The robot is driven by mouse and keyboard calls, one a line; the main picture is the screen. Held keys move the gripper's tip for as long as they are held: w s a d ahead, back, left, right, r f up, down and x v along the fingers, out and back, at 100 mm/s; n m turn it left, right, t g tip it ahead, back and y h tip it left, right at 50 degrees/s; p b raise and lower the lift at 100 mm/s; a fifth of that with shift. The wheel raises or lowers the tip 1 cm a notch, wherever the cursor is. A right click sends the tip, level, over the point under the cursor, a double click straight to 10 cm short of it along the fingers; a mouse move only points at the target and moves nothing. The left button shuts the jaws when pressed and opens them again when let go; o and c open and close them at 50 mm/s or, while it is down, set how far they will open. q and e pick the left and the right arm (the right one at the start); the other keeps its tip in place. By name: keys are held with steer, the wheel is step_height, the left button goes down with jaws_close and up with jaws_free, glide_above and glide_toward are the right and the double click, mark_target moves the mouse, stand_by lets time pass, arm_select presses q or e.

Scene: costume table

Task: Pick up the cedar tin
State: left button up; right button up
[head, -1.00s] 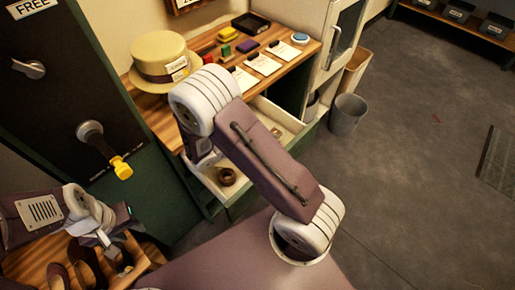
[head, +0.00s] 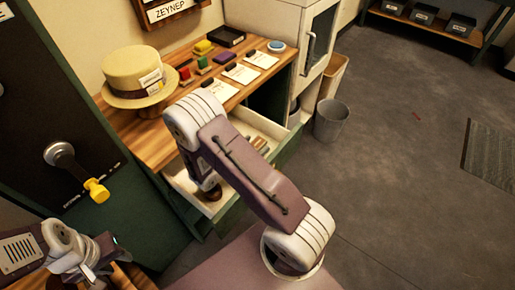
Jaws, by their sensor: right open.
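I cannot pick out the cedar tin for certain. A small round brown thing (head: 213,191) shows in the open drawer (head: 178,196), partly hidden by my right arm. A round white tin with a blue top (head: 277,46) stands at the back right of the wooden counter. My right gripper (head: 204,180) points down over the left part of the drawer, close to the brown thing. It is open but mostly hidden behind my own arm, and I cannot tell whether it touches anything. My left gripper (head: 88,268) is low at the left, away from the counter; its jaws are unclear.
On the counter (head: 150,138) are a straw hat (head: 138,75), several coloured blocks, a black tray (head: 229,36) and clipped papers (head: 240,73). Small brown items (head: 259,144) lie further back in the drawer. A grey bin (head: 331,120) stands on open floor at the right.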

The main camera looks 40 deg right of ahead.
steer(key=shift+x, duration=0.95)
steer(key=shift+a, duration=0.1)
jaws_close()
